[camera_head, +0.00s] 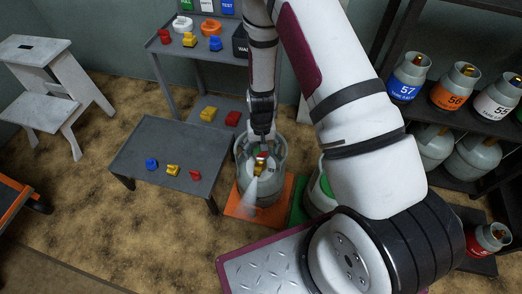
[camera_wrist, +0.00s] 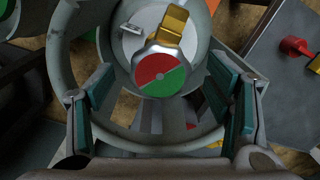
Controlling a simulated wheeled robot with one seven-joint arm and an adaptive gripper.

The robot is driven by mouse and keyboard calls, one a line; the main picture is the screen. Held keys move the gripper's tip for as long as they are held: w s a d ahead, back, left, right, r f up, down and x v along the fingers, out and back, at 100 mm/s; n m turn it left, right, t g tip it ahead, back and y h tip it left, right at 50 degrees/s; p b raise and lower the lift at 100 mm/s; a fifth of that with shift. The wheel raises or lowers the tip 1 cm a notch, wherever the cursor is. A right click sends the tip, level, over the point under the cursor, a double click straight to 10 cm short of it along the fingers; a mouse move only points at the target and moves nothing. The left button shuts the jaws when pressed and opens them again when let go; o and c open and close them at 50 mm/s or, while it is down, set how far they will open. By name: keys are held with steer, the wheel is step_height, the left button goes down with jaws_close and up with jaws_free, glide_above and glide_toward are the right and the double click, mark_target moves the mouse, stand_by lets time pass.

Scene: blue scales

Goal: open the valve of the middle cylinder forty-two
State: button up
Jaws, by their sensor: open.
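A grey gas cylinder (camera_head: 245,183) with a ring collar stands on an orange mat (camera_head: 236,209); its number is not readable. On its top are a brass fitting (camera_wrist: 166,27) and a round valve knob (camera_wrist: 160,75), half red and half green. My gripper (camera_head: 262,130) comes down over the cylinder from above. In the wrist view my gripper (camera_wrist: 161,98) is open, its fingers on either side of the knob and apart from it. My gripper partly hides the collar.
Another cylinder (camera_head: 321,190) stands to the right on a green mat (camera_head: 298,205), mostly hidden by my arm. A low grey table (camera_head: 150,150) with coloured valve pieces is at left. A shelf (camera_head: 460,185) of numbered cylinders is at right.

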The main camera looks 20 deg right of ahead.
step_height(320, 180, up, 11)
stand_by(0.4)
steer(key=shift+r, duration=0.2)
